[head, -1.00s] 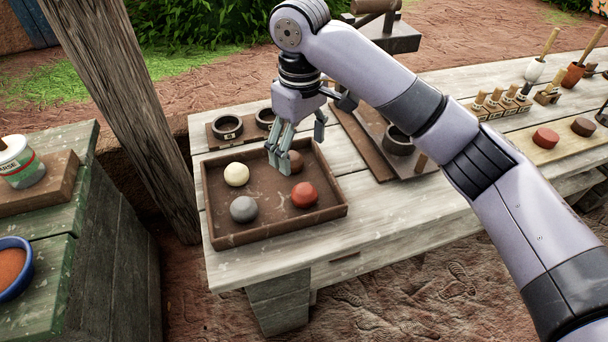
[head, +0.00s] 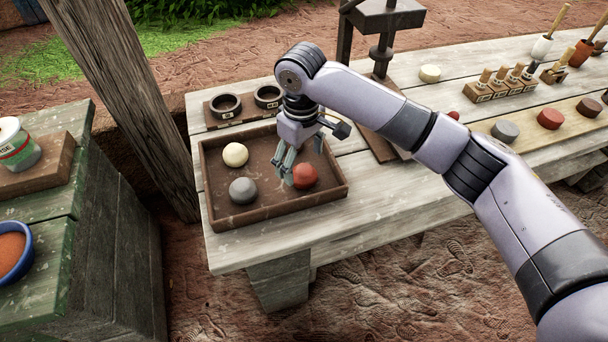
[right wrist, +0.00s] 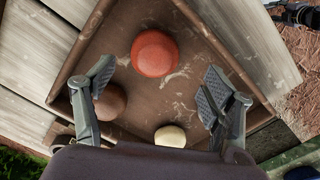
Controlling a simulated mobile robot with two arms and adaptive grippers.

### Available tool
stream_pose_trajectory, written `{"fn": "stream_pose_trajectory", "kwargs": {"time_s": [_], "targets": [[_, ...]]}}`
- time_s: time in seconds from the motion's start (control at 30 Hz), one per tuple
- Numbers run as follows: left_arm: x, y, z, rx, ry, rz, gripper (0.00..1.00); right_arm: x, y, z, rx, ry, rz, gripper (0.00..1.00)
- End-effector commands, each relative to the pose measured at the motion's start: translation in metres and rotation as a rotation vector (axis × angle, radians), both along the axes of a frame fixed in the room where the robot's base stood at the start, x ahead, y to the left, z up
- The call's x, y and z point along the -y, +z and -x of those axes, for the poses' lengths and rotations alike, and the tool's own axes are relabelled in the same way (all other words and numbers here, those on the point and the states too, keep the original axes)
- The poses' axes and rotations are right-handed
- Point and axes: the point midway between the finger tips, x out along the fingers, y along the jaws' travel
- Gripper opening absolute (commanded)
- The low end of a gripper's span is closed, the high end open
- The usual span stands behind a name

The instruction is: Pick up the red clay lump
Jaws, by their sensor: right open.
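The red clay lump (head: 304,175) lies in the right near part of the brown tray (head: 215,225) on the bench. In the right wrist view the red lump (right wrist: 154,53) shows whole, ahead of and between my open fingers, touching neither. My right gripper (head: 302,163) is open and empty over the tray, pointing down, just behind and above the red lump. A brown lump (right wrist: 110,102) lies by the left finger in the right wrist view; the arm hides it in the head view. A dark mechanical part, likely my left gripper (right wrist: 295,12), is cut off at the corner.
A cream lump (head: 235,154) and a grey lump (head: 243,190) share the tray. Two dark rings (head: 226,104) sit on a board behind it. A press (head: 385,25) stands farther right. The tray's raised rim surrounds the lumps.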

Motion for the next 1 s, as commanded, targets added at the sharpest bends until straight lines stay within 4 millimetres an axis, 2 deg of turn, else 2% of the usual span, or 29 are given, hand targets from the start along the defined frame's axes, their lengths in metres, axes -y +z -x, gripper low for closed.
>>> {"fn": "stream_pose_trajectory", "kwargs": {"time_s": [0.1,0.3,0.43,0.63,1.0], "targets": [[0.001,0.004,-0.005,0.008,0.000,0.002,0.40,0.004,-0.015,-0.002,-0.003,-0.003,0.003,0.77],[0.000,0.005,0.001,-0.001,0.000,0.001,0.40,0.006,-0.043,-0.004,-0.002,0.000,0.002,0.77],[0.000,0.005,0.006,-0.009,0.000,0.000,0.40,0.006,-0.050,-0.004,-0.001,0.000,0.001,0.77],[0.000,0.005,0.009,-0.014,0.000,-0.001,0.40,0.006,-0.050,-0.004,-0.001,0.000,0.001,0.76],[0.000,0.005,0.009,-0.014,0.000,-0.001,0.40,0.005,-0.049,-0.004,-0.001,0.000,0.001,0.51]]}}
